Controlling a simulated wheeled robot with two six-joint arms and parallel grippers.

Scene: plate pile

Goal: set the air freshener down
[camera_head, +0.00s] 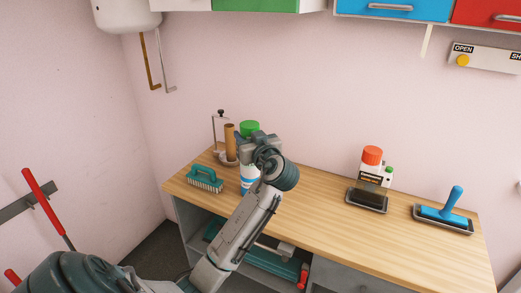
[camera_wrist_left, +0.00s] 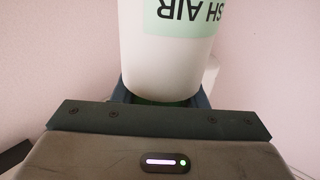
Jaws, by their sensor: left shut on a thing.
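The air freshener is a white can with a pale green label in the left wrist view (camera_wrist_left: 165,55). The label's letters "SH AIR" appear upside down there. In the head view its green cap (camera_head: 249,128) shows above my left gripper (camera_head: 256,147), and a white and blue lower part shows below it, left of my forearm. My left gripper is shut on the can over the left part of the wooden counter (camera_head: 310,192). My wrist hides the can's middle. I cannot tell whether its base touches the counter. My right gripper is not in view.
A teal brush (camera_head: 205,179) and a brown roll on a holder (camera_head: 230,143) stand close by on the left. The counter between is clear.

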